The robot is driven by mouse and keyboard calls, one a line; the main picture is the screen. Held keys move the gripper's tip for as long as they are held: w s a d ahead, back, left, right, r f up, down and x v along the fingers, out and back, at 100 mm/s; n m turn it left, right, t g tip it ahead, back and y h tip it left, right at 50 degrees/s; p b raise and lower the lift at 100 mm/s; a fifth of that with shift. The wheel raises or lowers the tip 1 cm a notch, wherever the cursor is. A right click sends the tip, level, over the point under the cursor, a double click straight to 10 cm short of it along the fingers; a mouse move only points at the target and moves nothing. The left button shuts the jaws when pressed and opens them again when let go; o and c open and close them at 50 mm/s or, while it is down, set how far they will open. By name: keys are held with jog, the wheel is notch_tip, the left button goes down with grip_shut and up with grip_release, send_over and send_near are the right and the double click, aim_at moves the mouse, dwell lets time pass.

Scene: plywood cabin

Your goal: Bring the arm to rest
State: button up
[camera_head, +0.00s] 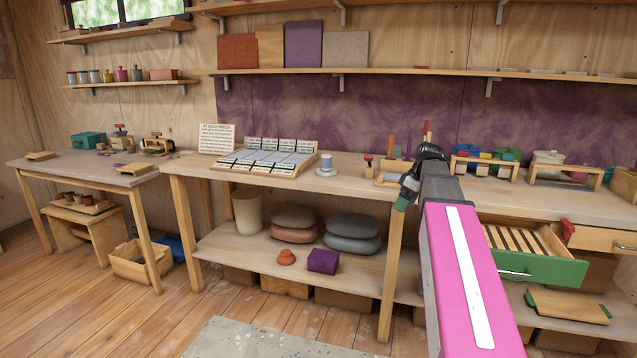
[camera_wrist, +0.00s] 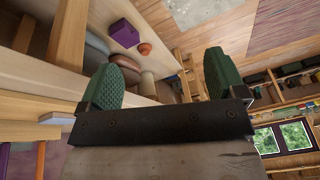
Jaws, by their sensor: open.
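My arm (camera_head: 462,265), with a pink link bearing a white stripe, reaches up and forward from the lower right in the head view. My gripper (camera_head: 407,188) is at its far end, in front of the long workbench (camera_head: 345,181). In the wrist view my gripper (camera_wrist: 165,75) has two dark green ribbed fingers set wide apart, with nothing between them. The wrist view is turned, with the bench shelf at upper left and the window at lower right. In the head view the gripper is small, and I cannot tell its exact gap from the bench edge.
A green drawer (camera_head: 545,266) stands pulled out right of my arm. A sample tray (camera_head: 265,158) and a white sign (camera_head: 216,139) stand on the bench. A purple box (camera_head: 323,261) and cushions (camera_head: 352,230) lie on the lower shelf. The floor (camera_head: 120,315) at left front is clear.

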jog(key=s+a+f+m+h, duration=0.1)
jog(key=s+a+f+m, duration=0.2)
jog(key=f, duration=0.7)
jog(key=s+a+f+m+h, duration=0.1)
jog(key=s+a+f+m, duration=0.2)
jog(key=s+f, duration=0.5)
jog(key=s+a+f+m+g+h, duration=0.1)
jog(key=s+a+f+m, duration=0.3)
jog(key=f, duration=1)
jog(key=shift+s+m, duration=0.4)
jog(key=shift+s, duration=0.25)
